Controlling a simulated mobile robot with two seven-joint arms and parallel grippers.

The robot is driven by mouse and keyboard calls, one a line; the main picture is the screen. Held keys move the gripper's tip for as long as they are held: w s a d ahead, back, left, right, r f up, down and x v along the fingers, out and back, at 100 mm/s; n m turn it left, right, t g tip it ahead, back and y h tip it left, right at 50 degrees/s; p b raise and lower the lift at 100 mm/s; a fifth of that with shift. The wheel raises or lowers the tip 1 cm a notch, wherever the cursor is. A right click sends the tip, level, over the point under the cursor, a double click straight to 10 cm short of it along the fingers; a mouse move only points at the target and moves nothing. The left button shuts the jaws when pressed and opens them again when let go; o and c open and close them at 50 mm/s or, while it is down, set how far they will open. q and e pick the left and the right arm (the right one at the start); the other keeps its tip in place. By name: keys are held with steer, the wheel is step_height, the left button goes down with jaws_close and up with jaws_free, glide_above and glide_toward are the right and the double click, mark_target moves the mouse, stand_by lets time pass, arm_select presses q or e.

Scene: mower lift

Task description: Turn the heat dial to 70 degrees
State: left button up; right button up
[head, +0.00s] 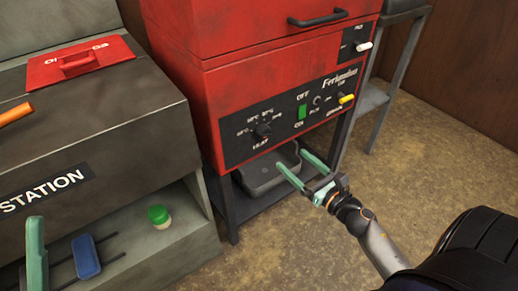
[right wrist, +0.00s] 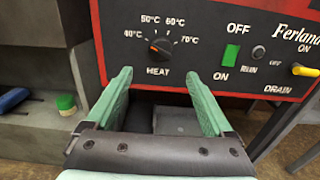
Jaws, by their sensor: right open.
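The heat dial (head: 263,130) is a small dark knob on the black panel of the red machine. In the right wrist view the dial (right wrist: 160,47) has 40, 50, 60 and 70°C marks around it. A small red mark shows on its left side, seemingly toward the 40°C side; its exact setting is hard to read. My right gripper (head: 292,160) is open and empty, in front of and below the panel. In the right wrist view its green fingers (right wrist: 158,76) stand apart below the dial, not touching it. One green finger of my left gripper (head: 36,255) shows at the lower left.
A green switch (head: 302,112) and a yellow drain lever (head: 346,99) sit right of the dial. A grey tray (head: 268,178) lies under the machine. A grey station bench (head: 110,125) stands left, with a green-capped jar (head: 159,216) and a blue object (head: 86,257) on its lower shelf.

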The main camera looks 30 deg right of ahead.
mark_target(268, 137)
steer(key=w, duration=1.2)
steer(key=shift+w+a, duration=0.1)
steer(key=shift+a, duration=0.3)
steer(key=c, duration=1.4)
